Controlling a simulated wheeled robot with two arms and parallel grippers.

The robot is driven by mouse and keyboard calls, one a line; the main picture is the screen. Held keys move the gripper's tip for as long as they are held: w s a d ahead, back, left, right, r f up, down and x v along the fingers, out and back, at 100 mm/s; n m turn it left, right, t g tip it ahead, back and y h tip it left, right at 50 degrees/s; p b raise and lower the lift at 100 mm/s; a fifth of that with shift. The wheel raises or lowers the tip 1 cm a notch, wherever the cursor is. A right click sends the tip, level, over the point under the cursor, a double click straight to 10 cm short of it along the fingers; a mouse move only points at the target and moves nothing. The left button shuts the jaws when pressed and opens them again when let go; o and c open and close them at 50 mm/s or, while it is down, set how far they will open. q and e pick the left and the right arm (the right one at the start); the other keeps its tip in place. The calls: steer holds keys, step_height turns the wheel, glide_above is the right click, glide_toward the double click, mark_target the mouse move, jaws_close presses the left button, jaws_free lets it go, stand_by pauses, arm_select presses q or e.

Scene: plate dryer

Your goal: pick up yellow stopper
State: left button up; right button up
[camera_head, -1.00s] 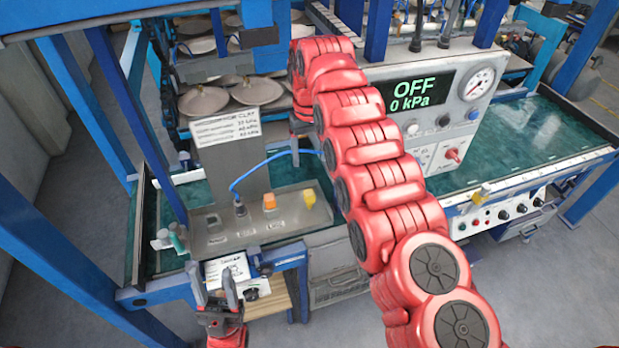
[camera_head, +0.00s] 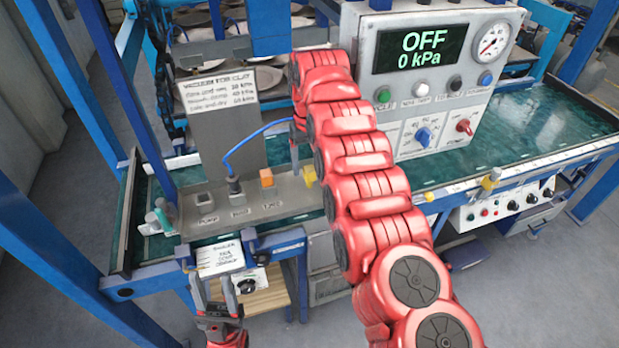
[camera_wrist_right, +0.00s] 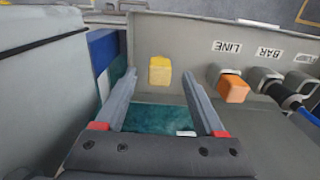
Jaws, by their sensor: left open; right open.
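The yellow stopper (camera_head: 310,175) stands at the right end of the grey panel's row of fittings, partly covered by my right arm in the head view. In the right wrist view the yellow stopper (camera_wrist_right: 160,70) lies between the fingertips of my right gripper (camera_wrist_right: 158,78). The right gripper is open, with a visible gap on both sides of the stopper. Whether its fingers reach around the stopper in depth is hard to tell. My left gripper (camera_head: 216,292) is open and empty at the lower left, in front of the bench.
An orange stopper (camera_head: 267,178) and a dark plug (camera_head: 235,188) with a blue hose sit left of the yellow stopper. The grey control box (camera_head: 430,75) reads OFF, 0 kPa. A label stand (camera_head: 222,125) rises behind the fittings. The green bench top (camera_head: 530,125) at right is mostly clear.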

mark_target(310, 178)
steer(key=shift+f+p, duration=0.4)
steer(key=shift+p, duration=0.05)
step_height(310, 178, down, 4)
steer(key=shift+s+d+r+p, duration=0.1)
steer(key=shift+r+p, duration=0.1)
steer(key=shift+p, duration=0.95)
steer(key=shift+f, duration=0.4)
jaws_close()
